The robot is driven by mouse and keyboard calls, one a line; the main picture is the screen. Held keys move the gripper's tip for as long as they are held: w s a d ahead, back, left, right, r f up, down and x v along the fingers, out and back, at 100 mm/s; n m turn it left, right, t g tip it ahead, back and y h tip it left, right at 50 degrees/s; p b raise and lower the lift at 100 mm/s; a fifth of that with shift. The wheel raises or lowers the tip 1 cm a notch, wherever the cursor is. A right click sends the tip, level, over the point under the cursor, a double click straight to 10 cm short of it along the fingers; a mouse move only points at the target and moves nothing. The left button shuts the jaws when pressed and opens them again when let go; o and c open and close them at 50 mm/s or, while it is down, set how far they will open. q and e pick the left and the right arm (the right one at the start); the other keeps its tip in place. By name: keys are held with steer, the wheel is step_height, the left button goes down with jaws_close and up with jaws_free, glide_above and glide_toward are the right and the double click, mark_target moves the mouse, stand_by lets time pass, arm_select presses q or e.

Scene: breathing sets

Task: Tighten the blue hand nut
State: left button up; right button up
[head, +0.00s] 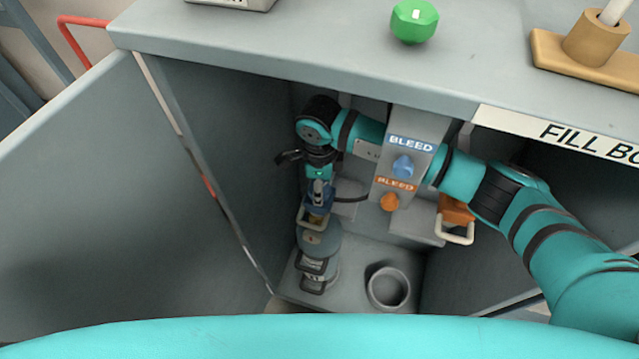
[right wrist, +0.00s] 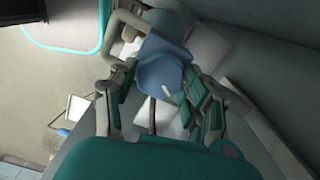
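The blue hand nut (head: 318,195) sits at the top of the grey cylinder assembly (head: 320,243) on the left inside the open cabinet. In the right wrist view the nut (right wrist: 163,65) is large and close. My right gripper (right wrist: 155,85) has its fingers spread on either side of the nut. Whether either finger touches it is unclear. In the head view my right arm comes in from the right, passes behind the bleed panel and points down over the nut. My left gripper is not in view.
The bleed panel (head: 412,128) bears a blue knob (head: 403,167) and an orange knob (head: 389,202) close to my right arm. An orange part with a pale handle (head: 456,236) is right of it. An empty round holder (head: 388,287) stands on the cabinet floor. The cabinet door (head: 110,200) stands open.

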steer(key=c, duration=0.5)
steer(key=shift+o, duration=0.2)
steer(key=shift+m, duration=0.3)
